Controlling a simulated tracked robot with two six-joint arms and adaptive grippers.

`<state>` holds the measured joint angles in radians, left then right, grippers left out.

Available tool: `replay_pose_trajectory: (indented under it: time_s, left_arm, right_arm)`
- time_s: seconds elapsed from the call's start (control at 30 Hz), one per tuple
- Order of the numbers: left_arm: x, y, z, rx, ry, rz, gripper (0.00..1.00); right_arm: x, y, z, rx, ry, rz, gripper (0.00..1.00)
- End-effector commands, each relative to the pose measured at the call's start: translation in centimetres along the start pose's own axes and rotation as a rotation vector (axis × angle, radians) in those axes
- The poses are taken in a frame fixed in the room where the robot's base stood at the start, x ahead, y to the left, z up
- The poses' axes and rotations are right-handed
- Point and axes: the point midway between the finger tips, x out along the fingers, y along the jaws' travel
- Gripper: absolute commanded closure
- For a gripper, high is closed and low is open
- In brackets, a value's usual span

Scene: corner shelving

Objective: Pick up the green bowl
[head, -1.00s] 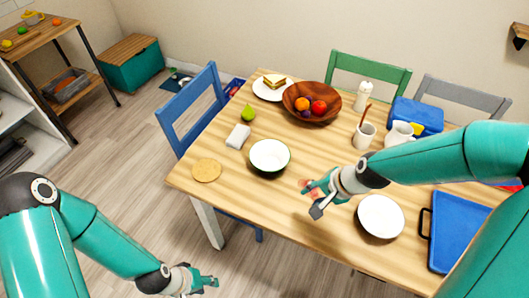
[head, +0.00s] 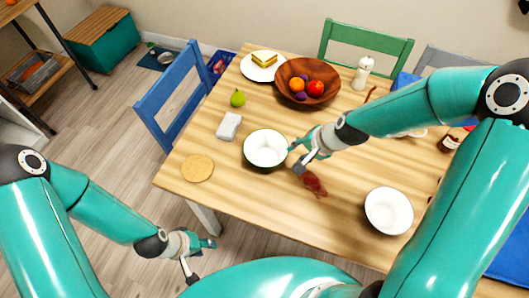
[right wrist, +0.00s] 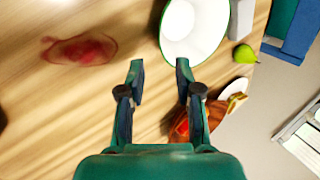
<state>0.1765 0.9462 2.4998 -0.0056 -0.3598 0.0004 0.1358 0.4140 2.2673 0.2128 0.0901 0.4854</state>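The green bowl (head: 266,148), white inside with a green rim, stands upright and empty on the wooden table. It also shows at the top of the right wrist view (right wrist: 195,28), cut off by the frame edge. My right gripper (head: 297,158) is just right of its rim, with no grip on it. In the right wrist view my right gripper (right wrist: 160,66) is open and empty, with one finger close to the rim; I cannot tell if they touch. My left gripper (head: 201,261) is open and empty, off the table's front left side.
A white bowl (head: 389,211) stands to the right. A white block (head: 229,126), round cork mat (head: 197,168), pear (head: 238,98) and wooden fruit bowl (head: 306,84) surround the green bowl.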

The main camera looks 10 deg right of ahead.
Motion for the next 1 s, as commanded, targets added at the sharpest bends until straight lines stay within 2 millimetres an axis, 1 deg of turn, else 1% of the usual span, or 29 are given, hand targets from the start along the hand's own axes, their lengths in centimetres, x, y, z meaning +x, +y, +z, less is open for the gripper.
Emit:
replay_pose_trajectory:
  time_s: [0.03, 0.1, 0.2, 0.3, 0.53, 0.73, 0.83, 0.9, 1.0]
  left_arm:
    - [0.9, -0.3, 0.0, 0.0, 0.0, 0.0, 0.6]
    - [1.4, -0.5, 0.0, 0.0, 0.001, 0.0, 0.6]
    - [2.1, -0.7, -0.1, 0.0, 0.001, 0.0, 0.6]
    - [2.4, -0.9, -0.1, 0.0, 0.001, 0.0, 0.6]
    - [2.8, -1.0, -0.1, 0.0, 0.001, 0.0, 0.6]
    - [4.3, -1.6, -0.1, 0.0, 0.001, 0.0, 0.6]
    - [4.6, -1.7, -0.1, 0.0, 0.001, 0.0, 0.6]
    - [4.7, -1.7, -0.1, 0.0, 0.001, 0.0, 0.6]
    - [4.7, -1.7, -0.1, 0.0, 0.001, 0.0, 0.6]
  right_arm:
    - [1.8, 0.2, 0.1, -0.002, -0.004, 0.002, 0.66]
    - [3.2, 0.2, 0.1, -0.003, -0.004, 0.002, 0.66]
    - [4.9, 0.1, 0.2, -0.004, -0.004, 0.001, 0.66]
    - [5.8, -0.1, 0.2, -0.005, -0.003, 0.0, 0.66]
    - [6.9, -0.1, 0.3, -0.006, -0.003, 0.0, 0.66]
    - [9.8, 0.1, 0.7, -0.008, -0.004, 0.001, 0.66]
    - [11.0, 0.1, 0.6, -0.007, -0.003, 0.002, 0.66]
    - [11.3, 0.0, 0.6, -0.007, -0.003, 0.0, 0.66]
    - [11.4, -0.1, 0.6, -0.006, -0.002, 0.0, 0.66]
